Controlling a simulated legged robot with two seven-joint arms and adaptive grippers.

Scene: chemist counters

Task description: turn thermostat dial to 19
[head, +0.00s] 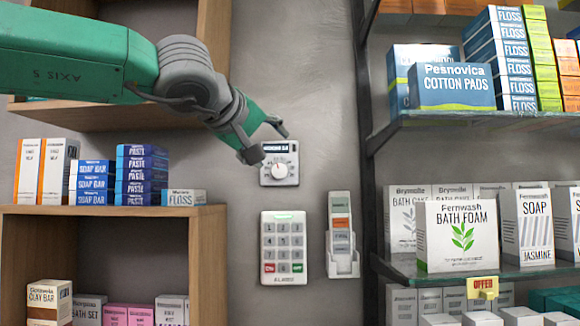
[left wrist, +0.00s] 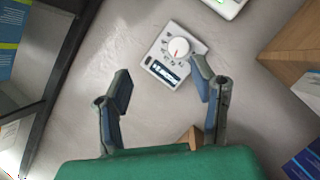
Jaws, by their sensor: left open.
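The thermostat (head: 279,163) is a small white wall unit with a dark label strip on top and a round white dial (head: 279,172) below it. The numbers around the dial are too small to read. My left gripper (head: 268,141) is open and empty, just above and in front of the thermostat. In the left wrist view its two fingers (left wrist: 160,92) stand apart, with the thermostat beyond them. I see no contact with the dial. My right gripper is not in view.
A keypad (head: 284,246) is on the wall below the thermostat, and a white holder (head: 342,236) is right of it. Wooden shelves (head: 120,211) with boxes stand at left. A metal-framed glass shelf (head: 480,117) with products stands at right. Bare wall surrounds the thermostat.

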